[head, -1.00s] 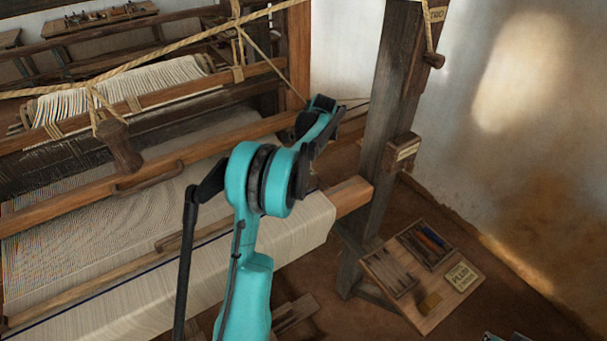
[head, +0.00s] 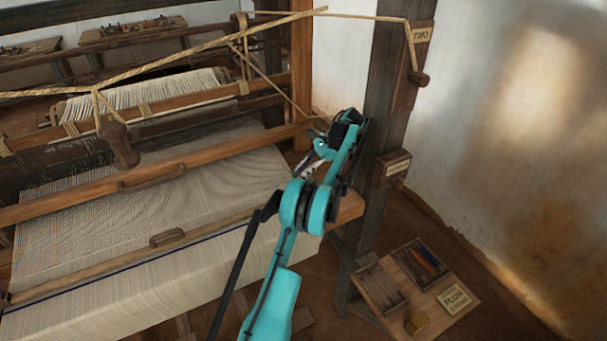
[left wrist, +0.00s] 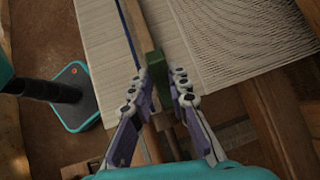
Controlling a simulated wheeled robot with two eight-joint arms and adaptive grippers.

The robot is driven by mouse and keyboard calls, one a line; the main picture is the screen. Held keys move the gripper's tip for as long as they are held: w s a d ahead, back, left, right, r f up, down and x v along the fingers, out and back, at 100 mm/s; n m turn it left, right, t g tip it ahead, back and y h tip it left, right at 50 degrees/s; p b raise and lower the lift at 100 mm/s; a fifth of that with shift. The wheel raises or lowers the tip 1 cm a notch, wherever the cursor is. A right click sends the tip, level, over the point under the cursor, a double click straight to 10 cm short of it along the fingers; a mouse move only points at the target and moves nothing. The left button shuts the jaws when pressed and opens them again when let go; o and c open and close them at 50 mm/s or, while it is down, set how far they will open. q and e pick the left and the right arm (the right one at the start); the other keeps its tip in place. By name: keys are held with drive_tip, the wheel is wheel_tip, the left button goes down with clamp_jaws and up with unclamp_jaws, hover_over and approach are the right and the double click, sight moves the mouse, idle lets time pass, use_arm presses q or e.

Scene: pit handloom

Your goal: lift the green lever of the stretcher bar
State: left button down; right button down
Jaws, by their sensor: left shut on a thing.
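The green lever (left wrist: 154,68) stands at the near end of the wooden stretcher bar (left wrist: 141,30) in the left wrist view. My left gripper (left wrist: 158,76) has its two fingers on either side of the lever and is shut on it. In the head view the stretcher bar (head: 215,228) lies across the cloth beside a dark blue stripe. My left gripper (head: 304,168) is at the cloth's right edge there, partly covered by my own arm. The lever is hidden in the head view. My right gripper is not in view.
A loom beam (head: 225,157) runs behind the stretcher bar. A dark upright post (head: 380,150) stands close to the right of my left arm. A wooden tray (head: 385,313) with tools sits low at the right. A rope (head: 180,62) crosses above the loom.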

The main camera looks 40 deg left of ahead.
use_arm(q)
drive_tip(key=c, duration=1.4)
unclamp_jaws()
drive_tip(key=shift+c, duration=0.2)
wheel_tip(320, 180, up, 10)
drive_tip(key=shift+d, duration=0.1)
